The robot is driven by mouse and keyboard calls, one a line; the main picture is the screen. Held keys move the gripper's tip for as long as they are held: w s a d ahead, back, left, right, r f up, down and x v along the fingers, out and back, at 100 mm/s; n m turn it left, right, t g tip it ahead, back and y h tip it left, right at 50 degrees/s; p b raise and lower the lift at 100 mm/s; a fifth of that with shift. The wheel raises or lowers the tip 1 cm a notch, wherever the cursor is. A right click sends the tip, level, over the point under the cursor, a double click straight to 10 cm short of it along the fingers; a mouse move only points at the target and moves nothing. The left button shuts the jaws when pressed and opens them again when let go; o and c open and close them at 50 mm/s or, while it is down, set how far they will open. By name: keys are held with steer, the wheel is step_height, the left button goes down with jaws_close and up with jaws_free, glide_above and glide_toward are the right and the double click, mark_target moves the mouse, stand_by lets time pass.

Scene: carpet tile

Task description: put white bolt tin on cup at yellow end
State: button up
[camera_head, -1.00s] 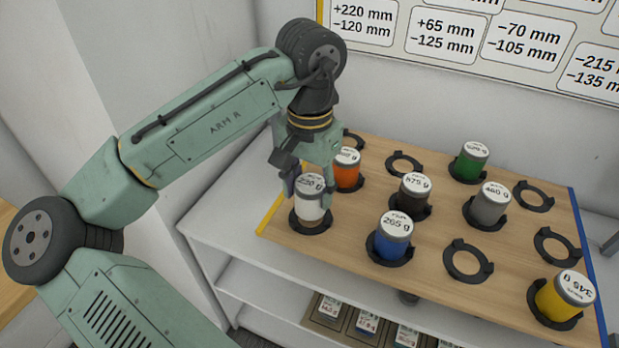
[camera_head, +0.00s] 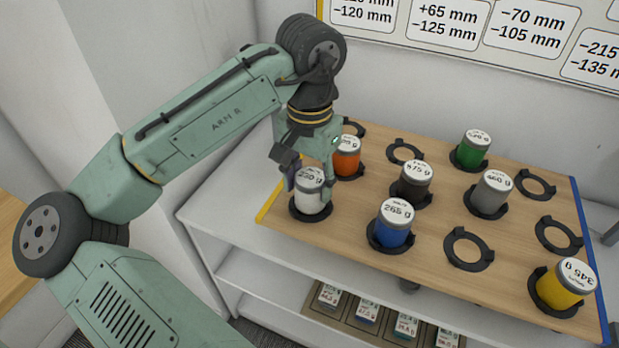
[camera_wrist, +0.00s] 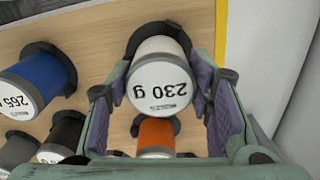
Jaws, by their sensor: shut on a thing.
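The white bolt tin (camera_head: 310,196), its lid marked 230 g, stands upright in a black ring cup (camera_head: 298,213) at the yellow-edged end of the wooden board. My gripper (camera_head: 311,176) is shut on it, with fingers on both sides. In the wrist view the tin (camera_wrist: 158,52) is between the purple-grey finger pads, and the cup's dark rim (camera_wrist: 140,38) shows around its base. The tin's base looks down within the cup, though any small gap is hidden.
The orange tin (camera_head: 346,160) stands close behind my gripper. Blue (camera_head: 392,230), black (camera_head: 412,188), grey, green and yellow tins stand in other cups. Several cups are empty, one at front centre (camera_head: 468,265). A wall with a sign rises behind; boxes sit on a lower shelf.

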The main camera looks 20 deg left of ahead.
mark_target(310, 179)
steer(key=shift+f, duration=0.35)
steer(key=o, duration=1.4)
step_height(310, 179, up, 12)
